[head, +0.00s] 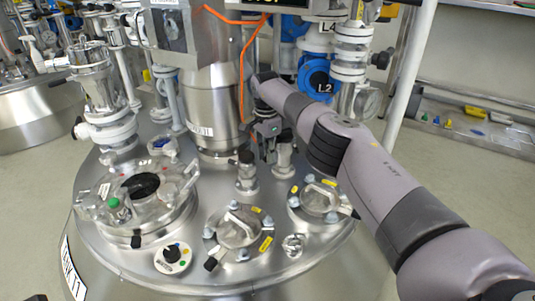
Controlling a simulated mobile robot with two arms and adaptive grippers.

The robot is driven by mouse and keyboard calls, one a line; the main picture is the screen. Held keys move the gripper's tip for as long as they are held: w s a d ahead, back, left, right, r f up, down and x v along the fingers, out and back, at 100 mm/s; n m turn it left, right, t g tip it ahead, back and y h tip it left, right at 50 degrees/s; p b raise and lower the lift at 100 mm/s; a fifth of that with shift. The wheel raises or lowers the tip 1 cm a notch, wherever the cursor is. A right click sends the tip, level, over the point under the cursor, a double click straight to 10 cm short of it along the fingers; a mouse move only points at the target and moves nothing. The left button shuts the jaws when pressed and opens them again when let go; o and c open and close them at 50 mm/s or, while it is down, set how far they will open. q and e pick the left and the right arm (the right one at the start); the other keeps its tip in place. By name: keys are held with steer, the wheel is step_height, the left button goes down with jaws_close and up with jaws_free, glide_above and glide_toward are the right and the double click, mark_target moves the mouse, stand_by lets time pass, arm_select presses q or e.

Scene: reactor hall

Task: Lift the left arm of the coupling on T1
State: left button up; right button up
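Tank T1 (130,262) is a large steel vessel, and its domed lid fills the middle of the head view. Two small upright steel fittings stand on the lid, one at the left (247,178) and one at the right (284,160). I cannot tell for sure which is the coupling, and no lever arm can be made out clearly. My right arm reaches in from the right, and its dark gripper (267,140) is at the upper part of these fittings, between them. Its fingers are small and dark here, so contact and opening are unclear. My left gripper is not in view.
A round glass-covered manway (140,195) is at the lid's left. Two clamped round hatches, one in front (239,230) and one at the right (319,200), flank the fittings. A steel column (212,105), an orange cable (242,75) and blue valve L2 (319,80) stand behind.

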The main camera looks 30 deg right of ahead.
steer(key=o, duration=0.4)
steer(key=shift+o, duration=0.2)
steer(key=shift+r, duration=0.1)
step_height(320, 180, up, 12)
stand_by(0.4)
steer(key=shift+a, duration=0.15)
